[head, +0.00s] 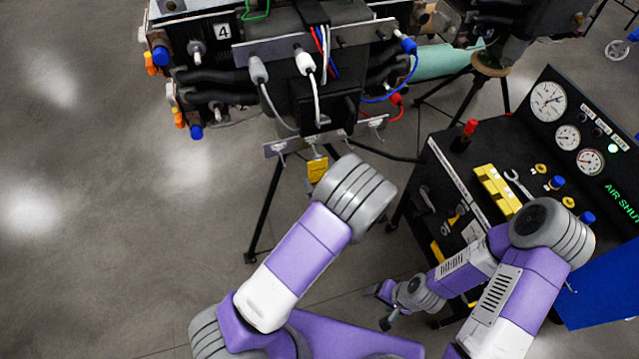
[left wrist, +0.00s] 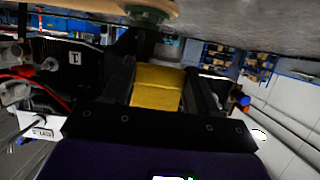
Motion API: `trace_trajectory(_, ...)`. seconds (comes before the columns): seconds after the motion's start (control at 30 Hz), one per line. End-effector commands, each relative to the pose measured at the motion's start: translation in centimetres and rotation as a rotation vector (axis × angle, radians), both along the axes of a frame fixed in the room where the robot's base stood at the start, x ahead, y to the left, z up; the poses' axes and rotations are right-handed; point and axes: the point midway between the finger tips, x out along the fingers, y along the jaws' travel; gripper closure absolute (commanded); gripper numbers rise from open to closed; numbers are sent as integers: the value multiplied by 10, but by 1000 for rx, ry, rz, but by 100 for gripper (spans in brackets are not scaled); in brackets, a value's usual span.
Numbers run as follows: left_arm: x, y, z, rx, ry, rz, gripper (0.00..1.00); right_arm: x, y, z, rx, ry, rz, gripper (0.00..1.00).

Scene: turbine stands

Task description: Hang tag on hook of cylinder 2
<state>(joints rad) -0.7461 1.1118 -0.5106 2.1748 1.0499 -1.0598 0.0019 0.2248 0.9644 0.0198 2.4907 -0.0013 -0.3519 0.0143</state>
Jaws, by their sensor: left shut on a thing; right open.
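A yellow tag (head: 317,168) shows just past the end of my left arm, below the small hook plates under the turbine stand. In the left wrist view a yellow tag (left wrist: 157,88) sits between the dark fingers of my left gripper (left wrist: 160,78), which is shut on it. In the head view my wrist hides most of that gripper. One hook plate (head: 283,147) is just above and left of the tag, and another (head: 374,122) is further right. I cannot read which belongs to cylinder 2. My right gripper (head: 378,306) is open and empty, low beside the cart.
The turbine stand with a "4" plate (head: 223,31) has hoses, cables and dark tripod legs. A tool cart (head: 466,190) with gauges (head: 548,102) and a yellow block (head: 496,190) stands on the right. The floor (head: 110,220) at left is clear.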

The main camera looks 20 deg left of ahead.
Motion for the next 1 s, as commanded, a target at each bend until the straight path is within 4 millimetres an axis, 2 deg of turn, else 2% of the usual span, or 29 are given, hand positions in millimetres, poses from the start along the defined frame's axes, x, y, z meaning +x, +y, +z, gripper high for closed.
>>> trace_trajectory(0.1,0,0,0,0,0,0,96,0,0,0,0,0,0,28)
trace_trajectory(0.13,0,0,0,0,0,0,40,0,0,0,0,0,0,28)
trace_trajectory(0.3,0,0,0,0,0,0,14,0,0,0,0,0,0,28)
trace_trajectory(0.5,0,0,0,0,0,0,12,0,0,0,0,0,0,28)
trace_trajectory(0.6,0,0,0,0,0,0,3,0,0,0,0,0,0,28)
trace_trajectory(1.0,-7,-5,4,-1,0,-2,3,0,0,4,0,0,0,28)
